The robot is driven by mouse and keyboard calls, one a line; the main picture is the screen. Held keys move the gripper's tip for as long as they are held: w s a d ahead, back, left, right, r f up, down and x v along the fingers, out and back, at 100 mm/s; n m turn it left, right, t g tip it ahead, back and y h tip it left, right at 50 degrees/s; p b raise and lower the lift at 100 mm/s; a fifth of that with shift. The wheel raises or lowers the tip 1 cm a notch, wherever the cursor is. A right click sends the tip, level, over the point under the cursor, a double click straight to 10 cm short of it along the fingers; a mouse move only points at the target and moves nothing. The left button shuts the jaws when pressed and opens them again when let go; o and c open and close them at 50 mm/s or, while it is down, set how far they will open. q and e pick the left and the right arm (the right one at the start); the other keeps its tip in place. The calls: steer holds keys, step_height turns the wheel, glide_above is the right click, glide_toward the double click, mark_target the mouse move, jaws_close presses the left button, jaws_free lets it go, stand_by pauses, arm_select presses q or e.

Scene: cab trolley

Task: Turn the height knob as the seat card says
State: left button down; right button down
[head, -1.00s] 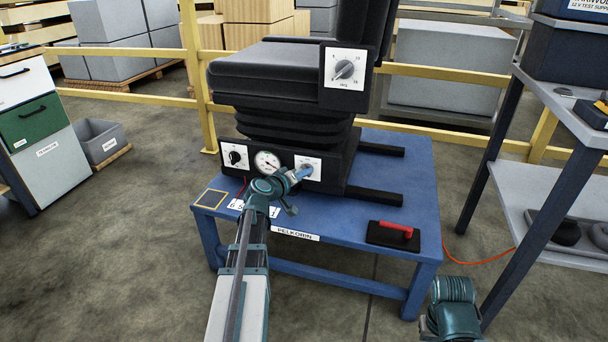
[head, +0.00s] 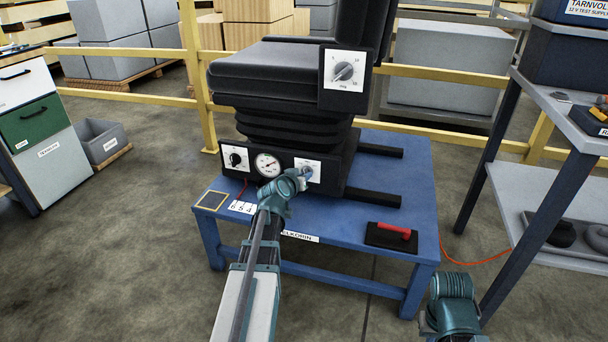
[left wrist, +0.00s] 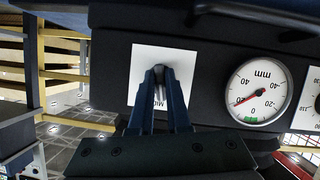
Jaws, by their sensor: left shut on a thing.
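A black seat (head: 265,75) on a bellows base stands on a blue table (head: 400,270). The base front has a left dial knob (head: 235,159), a round gauge (head: 268,165) and a right white knob plate (head: 314,164). My left gripper (head: 304,173) is shut on the knob of that right plate and hides most of it. In the left wrist view my fingers (left wrist: 162,85) close on the knob over the plate (left wrist: 178,60). There the mm gauge (left wrist: 258,92) appears upside down; its red needle points to lower left.
A larger dial (head: 344,71) is on the seat's side. A shelf (head: 550,215) stands right.

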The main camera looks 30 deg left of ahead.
arm_select(q)
steer(key=shift+d+f+m+g+y+b, duration=0.15)
steer(key=shift+m+y+b, duration=0.45)
steer(key=shift+m+y, duration=1)
steer(key=shift+m+g+y+b, duration=0.15)
steer(key=shift+m+y+b, duration=0.65)
steer(key=shift+m, duration=1.4)
steer(key=c, duration=0.9)
jaws_free()
